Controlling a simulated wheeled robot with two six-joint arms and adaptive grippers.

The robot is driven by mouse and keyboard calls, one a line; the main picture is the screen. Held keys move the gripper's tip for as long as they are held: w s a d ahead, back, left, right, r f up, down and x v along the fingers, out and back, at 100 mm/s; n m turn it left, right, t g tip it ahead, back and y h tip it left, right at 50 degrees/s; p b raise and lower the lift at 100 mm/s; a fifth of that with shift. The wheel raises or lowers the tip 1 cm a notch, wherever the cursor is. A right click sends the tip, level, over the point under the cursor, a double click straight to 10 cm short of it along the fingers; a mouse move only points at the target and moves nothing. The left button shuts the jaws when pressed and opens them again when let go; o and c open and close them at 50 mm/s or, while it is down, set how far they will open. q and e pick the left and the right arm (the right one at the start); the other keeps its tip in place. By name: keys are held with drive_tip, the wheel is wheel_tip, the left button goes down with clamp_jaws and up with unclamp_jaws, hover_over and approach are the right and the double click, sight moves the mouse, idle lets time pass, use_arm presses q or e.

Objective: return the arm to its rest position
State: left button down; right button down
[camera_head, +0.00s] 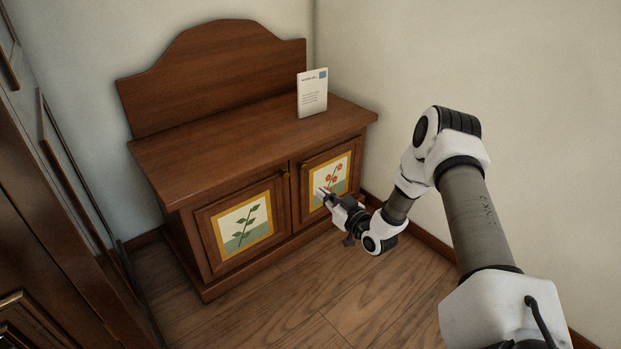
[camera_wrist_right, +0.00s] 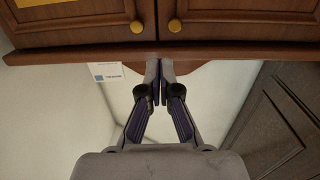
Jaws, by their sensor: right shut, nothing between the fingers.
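My right arm (camera_head: 474,215) comes in from the lower right and reaches toward the front of a low brown cabinet (camera_head: 217,144). My right gripper (camera_head: 323,191) is shut and empty, in front of the cabinet's right door. In the head view it overlaps that door's red-flower panel (camera_head: 332,178); I cannot tell the exact gap. In the right wrist view the fingers (camera_wrist_right: 159,75) are together, with the cabinet's two round knobs (camera_wrist_right: 137,27) beyond the tips. My left gripper is not in view.
Both cabinet doors look shut; the left door has a leaf panel (camera_head: 242,225). A white card (camera_head: 312,92) stands on the cabinet top. A dark wooden armoire (camera_head: 50,220) stands at the left. Plain walls meet behind the cabinet, and wooden floor (camera_head: 310,290) lies clear in front.

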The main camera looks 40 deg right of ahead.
drive_tip(key=shift+s+f, duration=0.1)
drive_tip(key=shift+s, duration=0.75)
